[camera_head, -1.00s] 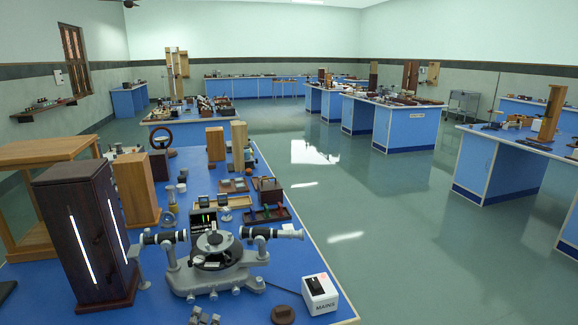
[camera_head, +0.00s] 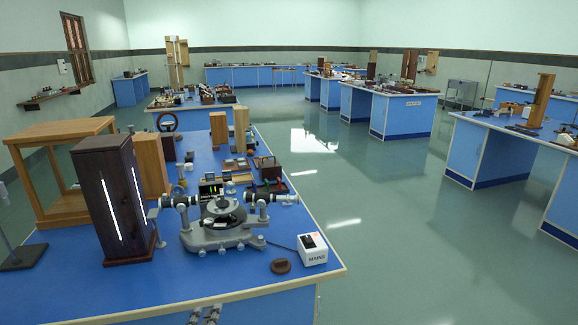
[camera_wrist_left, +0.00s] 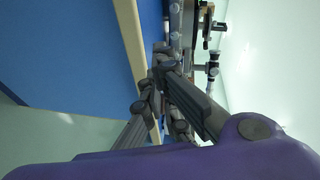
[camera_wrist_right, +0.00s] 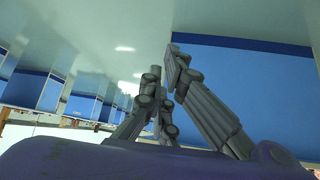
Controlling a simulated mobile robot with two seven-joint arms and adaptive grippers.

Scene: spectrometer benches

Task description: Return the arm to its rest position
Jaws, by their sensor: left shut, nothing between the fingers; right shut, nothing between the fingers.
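My left gripper (camera_head: 206,314) shows at the bottom of the head view, in front of the near bench's front edge. It is shut and empty. In the left wrist view its fingers (camera_wrist_left: 158,75) are together, with the bench's pale edge and blue side behind them. My right gripper is outside the head view. In the right wrist view its fingers (camera_wrist_right: 164,70) are shut with nothing between them, over floor and a blue bench panel. Neither gripper is seen touching anything.
The near blue bench (camera_head: 160,295) carries a spectrometer (camera_head: 222,225), a dark lamp housing (camera_head: 112,203), a white mains box (camera_head: 312,249) and a round brown piece (camera_head: 281,266). Open floor (camera_head: 390,225) lies to the right, with other benches beyond.

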